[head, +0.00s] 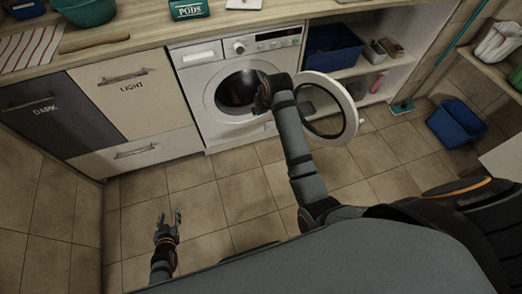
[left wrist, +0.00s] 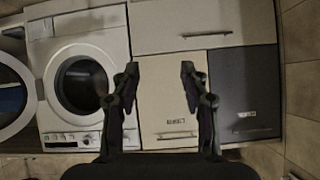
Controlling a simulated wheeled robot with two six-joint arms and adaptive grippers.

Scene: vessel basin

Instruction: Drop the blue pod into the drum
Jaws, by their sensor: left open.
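The washing machine (head: 205,78) stands under the counter with its round door (head: 349,118) swung open to the right. Its dark drum (head: 236,90) shows through the opening; it also shows in the left wrist view (left wrist: 82,84). My right arm reaches to the right edge of the drum opening, where its wrist end (head: 267,92) hides the fingers. I cannot make out the blue pod in either view. My left gripper (head: 169,217) is open and empty above the floor tiles, well apart from the washer; its spread fingers show in the left wrist view (left wrist: 160,72).
A green PODS box (head: 188,10) stands on the counter (head: 140,27). Hampers labelled DARK (head: 45,112) and LIGHT (head: 130,90) are left of the washer. A blue bin (head: 333,46) sits on the shelf, and a blue tub (head: 455,123) at right. The middle floor is clear.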

